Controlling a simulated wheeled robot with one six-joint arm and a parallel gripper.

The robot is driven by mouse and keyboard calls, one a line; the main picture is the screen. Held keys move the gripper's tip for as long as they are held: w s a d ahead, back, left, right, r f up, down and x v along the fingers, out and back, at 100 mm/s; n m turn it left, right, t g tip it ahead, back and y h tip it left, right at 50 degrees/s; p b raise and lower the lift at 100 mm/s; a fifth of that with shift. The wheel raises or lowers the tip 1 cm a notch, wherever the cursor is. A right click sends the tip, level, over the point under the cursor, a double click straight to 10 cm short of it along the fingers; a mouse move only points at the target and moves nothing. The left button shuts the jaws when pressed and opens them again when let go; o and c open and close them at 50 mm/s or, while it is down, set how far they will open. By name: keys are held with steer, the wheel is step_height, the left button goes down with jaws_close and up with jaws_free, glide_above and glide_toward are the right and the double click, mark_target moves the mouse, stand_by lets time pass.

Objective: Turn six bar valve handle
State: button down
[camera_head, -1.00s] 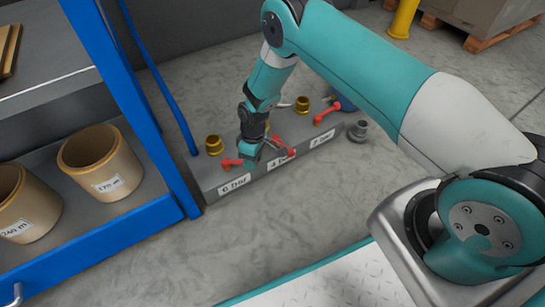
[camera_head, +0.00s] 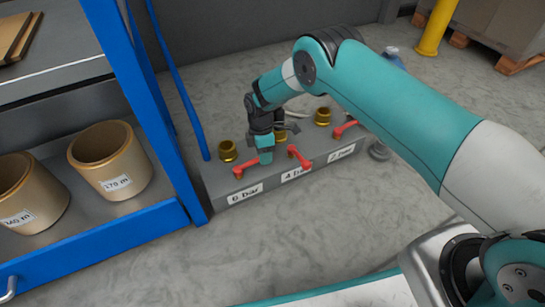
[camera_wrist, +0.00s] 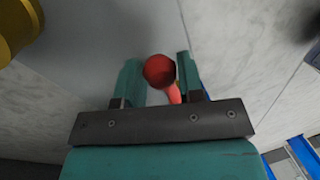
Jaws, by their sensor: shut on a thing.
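The red handle of the 6 bar valve (camera_head: 241,172) sits at the left end of the grey valve block, above the "6 bar" label (camera_head: 245,194). My gripper (camera_head: 264,157) is at the right end of this handle. In the wrist view, the red handle (camera_wrist: 160,71) stands between my two teal fingers (camera_wrist: 160,78), and my gripper is shut on it. The fingers hide part of the handle in the head view.
The 4 bar handle (camera_head: 300,157) stands close right of my gripper, with the 2 bar handle (camera_head: 345,129) farther right. A brass fitting (camera_head: 227,151) is behind the 6 bar handle. A blue rack post (camera_head: 165,130) rises at left. The floor in front is clear.

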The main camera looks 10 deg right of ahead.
steer(key=shift+w+a, duration=0.1)
steer(key=shift+w, duration=0.05)
stand_by(0.3)
steer(key=c, duration=0.8)
jaws_free()
steer(key=shift+o, duration=0.2)
steer(key=w+r+p, duration=0.3)
steer(key=r+p, duration=0.5)
steer(key=r, duration=0.9)
steer(key=shift+w+a, duration=0.15)
